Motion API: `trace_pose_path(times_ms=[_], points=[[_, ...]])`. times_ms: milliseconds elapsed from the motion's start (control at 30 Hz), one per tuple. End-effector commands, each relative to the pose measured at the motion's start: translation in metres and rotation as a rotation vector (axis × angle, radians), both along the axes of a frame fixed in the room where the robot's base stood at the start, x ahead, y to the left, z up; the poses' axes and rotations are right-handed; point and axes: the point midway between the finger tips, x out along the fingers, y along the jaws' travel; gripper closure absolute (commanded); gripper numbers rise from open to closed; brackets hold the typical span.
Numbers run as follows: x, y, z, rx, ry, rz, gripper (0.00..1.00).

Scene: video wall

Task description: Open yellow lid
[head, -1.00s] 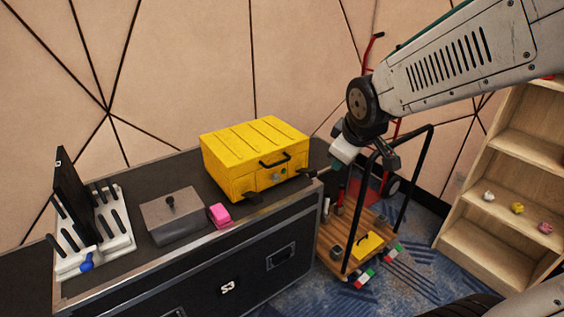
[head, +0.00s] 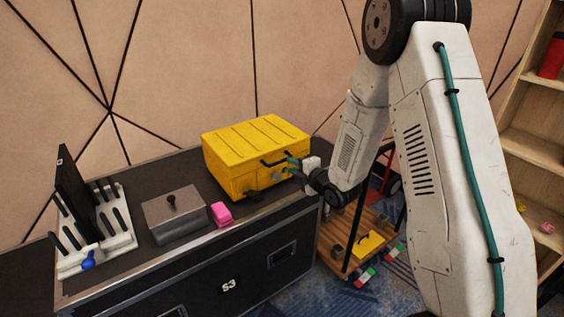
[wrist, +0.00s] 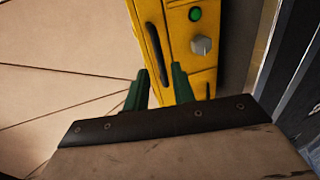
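The yellow box stands on the black case. Its ribbed yellow lid (head: 255,137) is shut. A black handle (head: 275,160) is on the box's front; in the wrist view the handle (wrist: 154,52) runs up the yellow face, beside a grey knob (wrist: 201,45) and a green button (wrist: 195,14). My gripper (head: 291,166) is in front of the box near the right end of the handle. In the wrist view my gripper's green fingers (wrist: 160,80) are apart, with the lower end of the handle showing between them. I cannot tell whether they touch it.
A pink block (head: 221,213), a grey box with a knob (head: 175,215) and a white rack with dark-handled tools (head: 115,236) stand left on the case (head: 225,265). A cart with a wooden deck (head: 335,262) stands right of the case, close under my arm.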

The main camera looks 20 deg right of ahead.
Motion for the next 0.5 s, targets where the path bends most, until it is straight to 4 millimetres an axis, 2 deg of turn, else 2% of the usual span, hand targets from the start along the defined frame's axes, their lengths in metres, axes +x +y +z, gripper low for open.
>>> trace_pose_path(times_ms=[300, 500], points=[[0.046, 0.016, -0.010, 0.000, 0.000, 0.000, 0.74], [0.063, 0.021, -0.014, 0.001, 0.001, 0.000, 0.74]])
